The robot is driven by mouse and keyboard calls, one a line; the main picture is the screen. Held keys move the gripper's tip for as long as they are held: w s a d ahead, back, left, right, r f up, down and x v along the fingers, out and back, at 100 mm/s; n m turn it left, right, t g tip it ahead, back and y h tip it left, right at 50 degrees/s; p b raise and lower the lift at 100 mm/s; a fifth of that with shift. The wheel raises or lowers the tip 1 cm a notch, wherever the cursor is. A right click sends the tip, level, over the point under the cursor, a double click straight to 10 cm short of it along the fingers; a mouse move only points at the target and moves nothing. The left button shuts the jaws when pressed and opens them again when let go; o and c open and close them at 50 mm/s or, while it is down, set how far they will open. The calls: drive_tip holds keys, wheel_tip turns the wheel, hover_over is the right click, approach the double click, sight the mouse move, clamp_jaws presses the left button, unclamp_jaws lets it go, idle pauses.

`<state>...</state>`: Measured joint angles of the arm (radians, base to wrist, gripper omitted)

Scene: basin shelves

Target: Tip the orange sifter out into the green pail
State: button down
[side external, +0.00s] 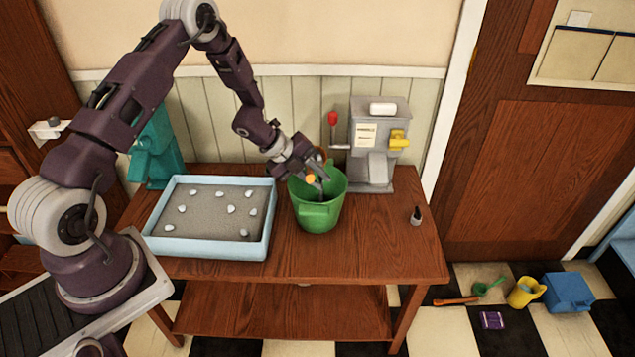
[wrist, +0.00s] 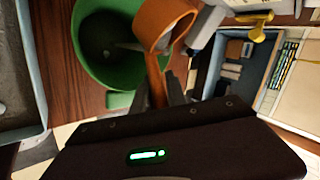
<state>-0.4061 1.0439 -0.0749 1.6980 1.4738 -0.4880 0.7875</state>
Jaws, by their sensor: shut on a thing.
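The green pail (side external: 316,217) stands upright on the table, right of the sand tray. My gripper (side external: 318,181) is at the pail's mouth, pointing down. In the wrist view my gripper (wrist: 158,98) is shut on the handle of the orange sifter (wrist: 157,75). The sifter's round cup is tilted and overlaps the rim of the green pail (wrist: 88,72) in that view. In the side view only small orange parts of the sifter (side external: 311,178) show; my gripper hides much of it. A small grey shape shows inside the pail; I cannot tell what it is.
A pale blue tray (side external: 208,249) of grey sand with several white stones lies left of the pail. A grey machine (side external: 371,165) with a red-knobbed lever stands close behind right, a teal machine (side external: 152,155) at back left. A small dark bottle (side external: 416,217) stands at right.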

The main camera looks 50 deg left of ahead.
drive_tip(key=shift+f+m+t+y, duration=0.3)
drive_tip(key=shift+f+m+y, duration=0.2)
drive_tip(key=shift+y, duration=0.6)
idle(3.3)
drive_tip(key=shift+a+f+m+t+y, duration=0.25)
drive_tip(key=shift+f+m+y, duration=0.2)
drive_tip(key=shift+y, duration=0.55)
idle(2.6)
